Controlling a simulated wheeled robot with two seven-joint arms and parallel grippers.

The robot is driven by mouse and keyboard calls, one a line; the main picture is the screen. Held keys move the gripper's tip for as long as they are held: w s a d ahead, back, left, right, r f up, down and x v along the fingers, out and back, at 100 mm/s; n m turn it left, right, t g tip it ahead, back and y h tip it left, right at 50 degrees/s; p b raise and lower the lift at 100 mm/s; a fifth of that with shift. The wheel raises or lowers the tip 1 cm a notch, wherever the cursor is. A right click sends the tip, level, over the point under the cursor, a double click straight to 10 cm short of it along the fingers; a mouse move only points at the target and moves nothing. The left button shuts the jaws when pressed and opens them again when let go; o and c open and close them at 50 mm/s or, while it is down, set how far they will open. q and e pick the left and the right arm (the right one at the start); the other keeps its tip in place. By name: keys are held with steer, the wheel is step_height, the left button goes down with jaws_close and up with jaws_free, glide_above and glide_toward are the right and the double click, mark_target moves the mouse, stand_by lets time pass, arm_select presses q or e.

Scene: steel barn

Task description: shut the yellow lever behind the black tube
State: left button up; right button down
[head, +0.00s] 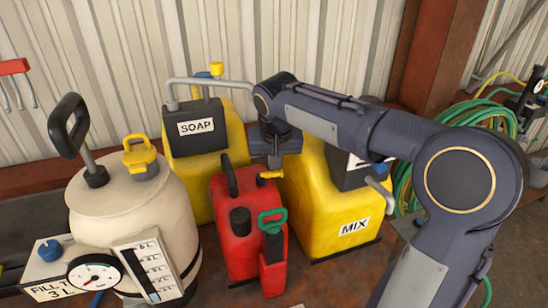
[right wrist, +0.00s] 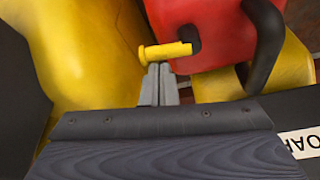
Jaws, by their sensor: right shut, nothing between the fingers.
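A small yellow lever (head: 270,174) sits at the back top of the red can (head: 234,238). It also shows in the right wrist view (right wrist: 165,51), lying crosswise beside a short black stub. The can's upright black tube-like handle (head: 231,175) stands to its left in the head view and shows as a black bar (right wrist: 265,45) in the right wrist view. My right gripper (head: 275,163) is shut and empty. Its fingertips (right wrist: 160,70) are right at the lever, touching or nearly touching it. My left gripper is out of view.
A yellow SOAP container (head: 225,112) and a yellow MIX container (head: 330,208) stand close around the red can. A cream tank (head: 130,208) with a gauge is at the left. Green hoses (head: 478,116) hang at the right.

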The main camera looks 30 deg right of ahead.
steer(key=shift+s+a+f+m+h, duration=0.1)
steer(key=shift+s+m+h, duration=0.15)
steer(key=shift+m, duration=0.95)
steer(key=m, duration=0.1)
steer(key=s+m+g+h, duration=0.1)
steer(key=shift+a+m+b, duration=0.25)
steer(key=shift+m+b, duration=0.15)
steer(key=m, duration=0.1)
steer(key=m+g, duration=0.1)
steer(key=m, duration=0.1)
steer(key=s+a+m, duration=0.1)
steer(key=shift+h, duration=0.35)
steer(key=shift+s+a+m+g, duration=0.1)
steer(key=shift+a+m+g, duration=0.1)
steer(key=shift+m+g, duration=0.5)
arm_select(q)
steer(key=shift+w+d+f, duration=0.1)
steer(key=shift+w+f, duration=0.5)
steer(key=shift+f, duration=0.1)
arm_select(e)
steer(key=shift+s+a, duration=0.1)
steer(key=shift+a, duration=0.15)
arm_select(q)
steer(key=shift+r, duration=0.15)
